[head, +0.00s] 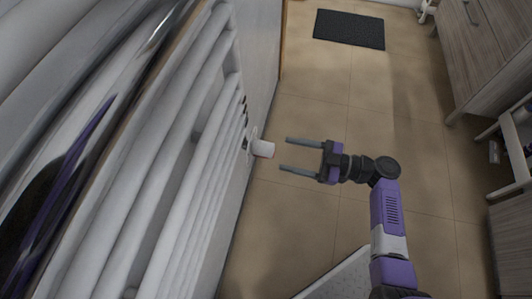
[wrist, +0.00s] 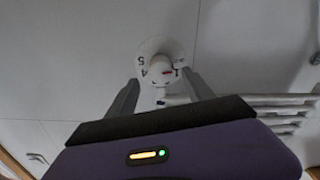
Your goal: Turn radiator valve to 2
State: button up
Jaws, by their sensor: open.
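The radiator valve (head: 263,148) is a small white knob at the side of the white radiator, near the wall. In the wrist view, the valve (wrist: 159,66) shows a round white face with dark digits, a 4 and a 5 readable at its left, and a small red mark. Which number it is set to is not clear. My gripper (head: 284,154) is open and empty, with its fingers pointing at the valve and a small gap before it. In the wrist view, the gripper's fingertips (wrist: 160,78) appear on either side of the knob's lower part.
The white radiator (head: 190,165) with its tubes fills the left side. A dark mat (head: 349,29) lies on the tiled floor at the back. A wooden cabinet (head: 480,50) and a shelf (head: 512,150) stand at the right.

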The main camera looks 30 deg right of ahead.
aim_at(266, 150)
jog(key=x, duration=0.7)
jog(key=shift+w+a, duration=0.2)
jog(key=shift+a, duration=0.05)
jog(key=shift+c, duration=0.2)
grip_shut()
